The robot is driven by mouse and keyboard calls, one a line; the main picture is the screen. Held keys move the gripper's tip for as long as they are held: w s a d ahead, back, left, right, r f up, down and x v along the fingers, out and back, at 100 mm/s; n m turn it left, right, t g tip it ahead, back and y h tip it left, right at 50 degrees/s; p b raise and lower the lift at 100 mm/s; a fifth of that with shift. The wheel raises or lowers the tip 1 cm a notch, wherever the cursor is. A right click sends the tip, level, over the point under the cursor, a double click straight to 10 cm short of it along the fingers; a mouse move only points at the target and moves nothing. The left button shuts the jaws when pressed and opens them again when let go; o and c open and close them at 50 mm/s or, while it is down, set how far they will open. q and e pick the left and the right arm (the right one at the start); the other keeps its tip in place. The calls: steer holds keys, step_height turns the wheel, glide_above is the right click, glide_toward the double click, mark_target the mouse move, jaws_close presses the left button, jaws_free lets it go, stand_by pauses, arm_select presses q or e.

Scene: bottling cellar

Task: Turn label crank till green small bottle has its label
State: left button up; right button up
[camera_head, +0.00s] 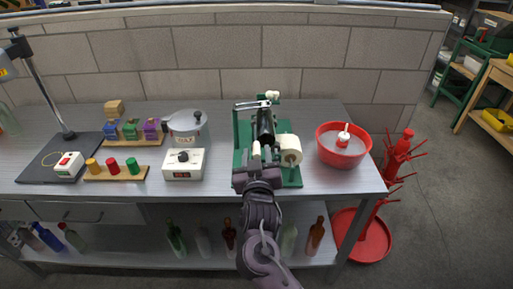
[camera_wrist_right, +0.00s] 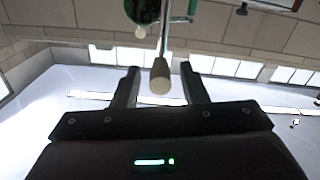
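The labelling machine (camera_head: 241,158) has a green frame and stands on the bench, with a white label roll (camera_head: 290,151) at its right front. A dark cylinder (camera_head: 266,126) lies in it; I cannot tell whether this is the small green bottle or a roller, and no label shows on it. The crank's pale knob (camera_head: 256,149) points towards me. My right gripper (camera_head: 255,161) is at the crank. In the right wrist view its two fingers are apart, with the crank knob (camera_wrist_right: 160,78) between them and gaps on both sides. My left gripper is out of view.
Several bottles, including a green one (camera_head: 176,240), stand on the lower shelf.

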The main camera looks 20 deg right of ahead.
steer(key=shift+x, duration=0.95)
jaws_close()
